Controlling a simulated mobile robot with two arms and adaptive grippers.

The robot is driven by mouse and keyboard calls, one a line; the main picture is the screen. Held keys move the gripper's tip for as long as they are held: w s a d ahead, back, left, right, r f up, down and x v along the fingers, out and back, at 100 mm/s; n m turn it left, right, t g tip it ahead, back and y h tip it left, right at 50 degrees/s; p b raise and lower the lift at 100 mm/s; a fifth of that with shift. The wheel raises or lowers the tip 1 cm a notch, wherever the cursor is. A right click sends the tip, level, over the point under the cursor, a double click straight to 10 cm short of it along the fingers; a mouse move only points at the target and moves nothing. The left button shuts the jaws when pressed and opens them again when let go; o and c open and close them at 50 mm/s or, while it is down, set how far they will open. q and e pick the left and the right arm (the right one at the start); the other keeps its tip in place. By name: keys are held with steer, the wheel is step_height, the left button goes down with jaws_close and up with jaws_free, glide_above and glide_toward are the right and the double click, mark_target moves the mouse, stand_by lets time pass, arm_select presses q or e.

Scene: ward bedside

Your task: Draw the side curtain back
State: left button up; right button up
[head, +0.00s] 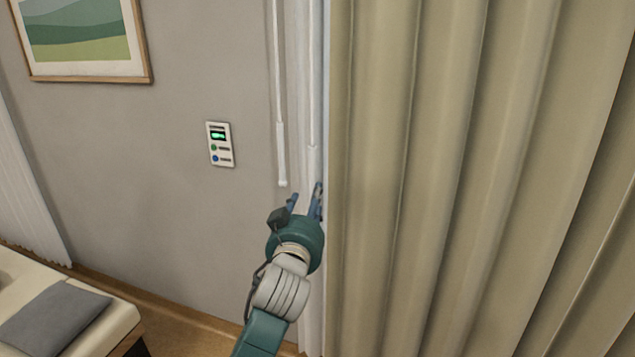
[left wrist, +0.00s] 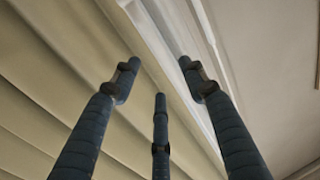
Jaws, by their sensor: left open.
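The side curtain (head: 430,180) is beige and hangs in deep vertical folds over the right half of the head view. It also fills the left of the left wrist view (left wrist: 50,75). A white pull wand (head: 312,120) hangs along its left edge, and a second white wand (head: 281,150) hangs a little further left. My left gripper (head: 306,197) is open, fingers pointing up, near the lower ends of the wands at the curtain's left edge. In the left wrist view, its dark blue fingers (left wrist: 158,75) are spread with nothing visibly held. My right gripper is out of view.
A grey wall (head: 180,220) with a small control panel (head: 220,144) and a framed picture (head: 85,38) lies left of the wands. A bed or bench with a grey cushion (head: 55,318) stands at the lower left. A pale curtain (head: 30,190) hangs at the far left.

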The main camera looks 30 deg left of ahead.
arm_select(q)
steer(key=p+x, duration=0.2)
steer(key=x, duration=0.6)
steer(key=shift+w, duration=0.2)
steer(key=shift+w+a, duration=0.2)
steer(key=shift+w, duration=0.1)
steer(key=shift+f, duration=0.1)
jaws_close()
